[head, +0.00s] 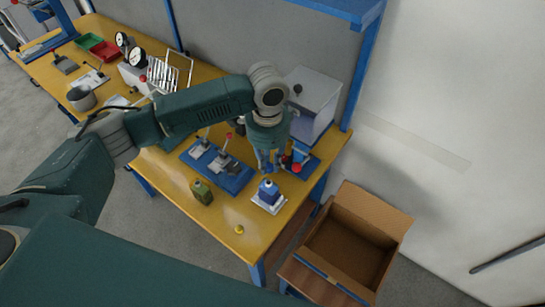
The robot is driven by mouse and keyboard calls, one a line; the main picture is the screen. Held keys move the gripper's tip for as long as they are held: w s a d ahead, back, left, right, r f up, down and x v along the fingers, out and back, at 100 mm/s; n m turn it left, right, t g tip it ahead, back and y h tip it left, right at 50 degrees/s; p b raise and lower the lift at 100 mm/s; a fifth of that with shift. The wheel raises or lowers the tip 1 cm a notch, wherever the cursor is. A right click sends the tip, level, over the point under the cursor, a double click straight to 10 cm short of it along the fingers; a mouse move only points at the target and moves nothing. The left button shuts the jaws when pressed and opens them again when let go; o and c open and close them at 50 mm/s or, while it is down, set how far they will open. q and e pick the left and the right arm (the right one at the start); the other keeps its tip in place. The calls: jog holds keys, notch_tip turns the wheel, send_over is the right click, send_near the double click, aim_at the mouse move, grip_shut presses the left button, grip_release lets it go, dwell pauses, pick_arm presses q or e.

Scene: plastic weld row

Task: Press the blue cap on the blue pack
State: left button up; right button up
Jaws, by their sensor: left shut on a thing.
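The blue pack (269,194) stands upright on a small white base near the right end of the yellow table. My left gripper (267,167) points down just behind the blue pack in the head view. Its fingers are shut on a small blue thing, which looks like the blue cap (267,169); the fingers hide part of it. The held cap appears a little above the table and apart from the pack. My right gripper is not in view.
A green pack (202,192) and a small yellow piece (239,229) are on the table (222,212). Lever clamps on a blue plate (238,184) stand left of the gripper. A red-knobbed fixture (298,162) is close on its right. An open cardboard box (350,245) is beyond the table edge.

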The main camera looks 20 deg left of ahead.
aim_at(268, 182)
pick_arm(q)
jog(key=shift+a+f+b, duration=0.15)
jog(key=shift+f+b, duration=0.25)
jog(key=shift+a+f+b, duration=0.1)
jog(key=shift+f+b, duration=0.15)
jog(key=shift+b, duration=0.1)
jog(key=shift+f+b, duration=0.3)
jog(key=shift+b, duration=0.05)
notch_tip(268, 182, down, 2)
jog(key=b, duration=0.3)
jog(key=shift+f, duration=1.25)
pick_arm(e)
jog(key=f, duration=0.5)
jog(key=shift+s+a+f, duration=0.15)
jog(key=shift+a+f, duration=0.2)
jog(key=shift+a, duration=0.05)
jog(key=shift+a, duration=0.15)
